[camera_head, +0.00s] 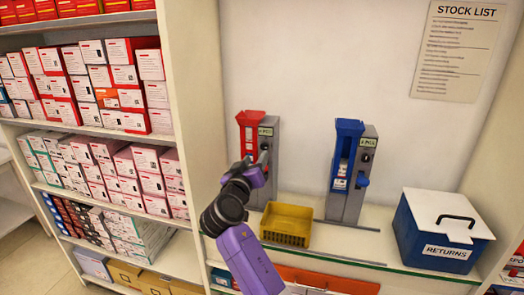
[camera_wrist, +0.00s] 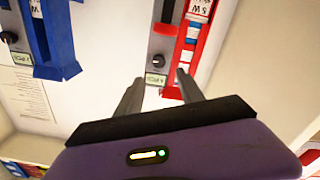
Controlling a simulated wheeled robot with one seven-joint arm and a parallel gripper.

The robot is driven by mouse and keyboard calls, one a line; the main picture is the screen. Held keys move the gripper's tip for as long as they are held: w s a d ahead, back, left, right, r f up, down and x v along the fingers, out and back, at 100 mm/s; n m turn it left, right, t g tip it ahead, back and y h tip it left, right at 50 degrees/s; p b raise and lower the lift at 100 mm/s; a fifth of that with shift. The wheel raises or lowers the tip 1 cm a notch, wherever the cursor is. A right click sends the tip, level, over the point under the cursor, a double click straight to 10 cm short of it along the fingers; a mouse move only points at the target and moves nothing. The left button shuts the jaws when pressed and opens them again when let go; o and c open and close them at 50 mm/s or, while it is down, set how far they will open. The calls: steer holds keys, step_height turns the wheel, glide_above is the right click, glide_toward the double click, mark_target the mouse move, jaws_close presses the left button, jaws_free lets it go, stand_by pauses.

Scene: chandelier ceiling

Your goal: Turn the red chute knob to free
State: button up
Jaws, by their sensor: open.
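The red chute (camera_head: 247,130) stands on the shelf at the centre, with a grey panel on its right side. In the wrist view the red chute (camera_wrist: 195,45) appears upside down, and a dark round knob (camera_wrist: 158,60) sits on its grey panel above a small pale label (camera_wrist: 156,79). My gripper (camera_head: 263,158) is in front of this panel and mostly hides the knob in the head view. In the wrist view my gripper (camera_wrist: 160,79) is open and empty, its two fingers on either side of the label, pointing towards the knob. I cannot tell whether they touch the panel.
A blue chute (camera_head: 347,160) with a similar grey panel stands to the right. A yellow bin (camera_head: 287,224) sits below the red chute. A blue returns box (camera_head: 437,230) with a white lid is at the right. Shelves of boxes (camera_head: 110,85) fill the left.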

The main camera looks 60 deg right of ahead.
mark_target(264, 147)
steer(key=p+x, duration=0.1)
steer(key=x, duration=0.6)
steer(key=shift+d+f+p, duration=0.15)
steer(key=shift+d+p, duration=0.15)
steer(key=shift+d, duration=0.05)
jaws_close()
